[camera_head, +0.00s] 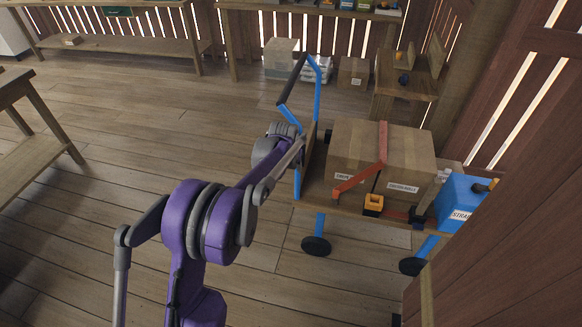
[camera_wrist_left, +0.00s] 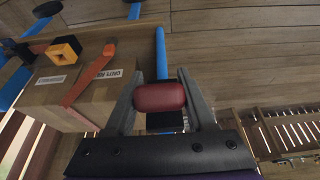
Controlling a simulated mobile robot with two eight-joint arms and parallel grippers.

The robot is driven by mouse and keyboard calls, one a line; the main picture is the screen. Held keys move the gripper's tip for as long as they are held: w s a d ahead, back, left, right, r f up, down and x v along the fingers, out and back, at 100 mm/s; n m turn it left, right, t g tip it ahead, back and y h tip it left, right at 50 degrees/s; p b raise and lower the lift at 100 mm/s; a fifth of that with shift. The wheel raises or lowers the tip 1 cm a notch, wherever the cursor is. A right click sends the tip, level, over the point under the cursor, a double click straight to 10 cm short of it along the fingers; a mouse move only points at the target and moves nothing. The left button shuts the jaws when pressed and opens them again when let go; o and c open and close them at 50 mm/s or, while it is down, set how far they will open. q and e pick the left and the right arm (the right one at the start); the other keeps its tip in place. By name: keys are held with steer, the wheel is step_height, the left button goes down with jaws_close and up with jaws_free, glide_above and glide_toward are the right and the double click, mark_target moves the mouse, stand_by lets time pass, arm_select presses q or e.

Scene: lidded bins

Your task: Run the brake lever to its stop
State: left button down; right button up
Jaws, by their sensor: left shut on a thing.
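The brake lever shows in the left wrist view as a rounded dark red grip (camera_wrist_left: 159,97) with a black block just behind it. My left gripper (camera_wrist_left: 160,88) is shut on this red grip, one finger on each side. In the head view my left gripper (camera_head: 298,150) is at the left end of a blue-framed cart (camera_head: 319,226), beside its upright handle. The lever itself is hidden behind my gripper and arm there, and its angle cannot be told. My right gripper is not in view.
The cart carries a cardboard box (camera_head: 405,160) under an orange-red strap (camera_head: 360,179), with a black and orange block (camera_head: 373,204) at its edge. A blue container (camera_head: 457,203) is at its right end. A wooden wall panel stands close on the right. Floor left of the cart is clear.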

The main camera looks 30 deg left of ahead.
arm_select(q)
steer(key=shift+c, duration=1.2)
jaws_free()
steer(key=shift+w, duration=0.1)
steer(key=a+v, duration=0.1)
steer(key=v, duration=0.9)
steer(key=shift+s+d+r, duration=0.2)
steer(key=shift+d+r, duration=0.15)
steer(key=shift+d, duration=0.15)
steer(key=s+d+r+m+p, duration=0.1)
steer(key=s+d+r, duration=0.2)
steer(key=s+d, duration=0.3)
steer(key=s+d+r+p, duration=0.2)
steer(key=s+d, duration=0.1)
steer(key=s, duration=0.5)
steer(key=s+d+f+p, duration=0.1)
steer(key=s+d+f, duration=0.1)
steer(key=s, duration=0.6)
steer(key=s+d+f+m+t+h+p, duration=0.1)
steer(key=s+d+f, duration=0.1)
steer(key=s, duration=0.7)
steer(key=shift+d+m, duration=0.3)
steer(key=shift+d, duration=0.55)
